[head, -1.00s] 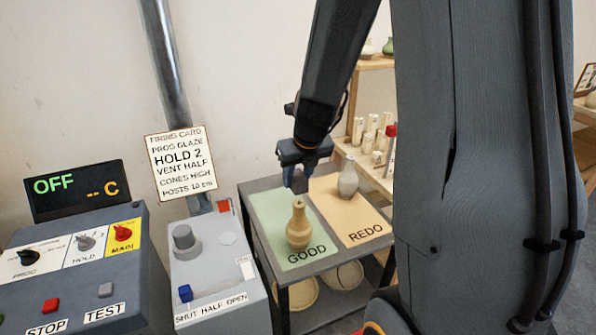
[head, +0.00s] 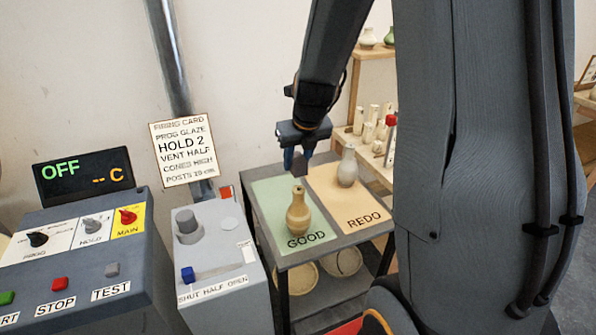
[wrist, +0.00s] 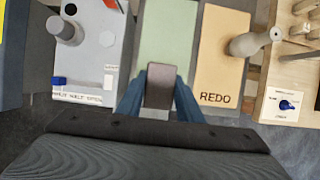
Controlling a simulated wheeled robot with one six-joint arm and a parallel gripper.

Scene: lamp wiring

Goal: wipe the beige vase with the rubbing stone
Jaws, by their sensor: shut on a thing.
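A tan-beige vase (head: 298,214) stands upright on the green GOOD mat. A paler, greyish-beige vase (head: 347,168) stands on the REDO mat and also shows in the wrist view (wrist: 248,43). My gripper (head: 299,158) is shut on the rubbing stone (wrist: 160,86), a dark brown-grey block between the blue fingers. In the head view the stone (head: 299,168) appears above and just behind the tan vase's neck, with a small gap in the picture. The tan vase is not visible in the wrist view.
The green GOOD mat (head: 268,205) and orange REDO mat (head: 365,208) cover a grey table. A vent box (head: 215,245) and control panel (head: 75,262) stand left. A wooden shelf (head: 372,56) with white posts is behind right.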

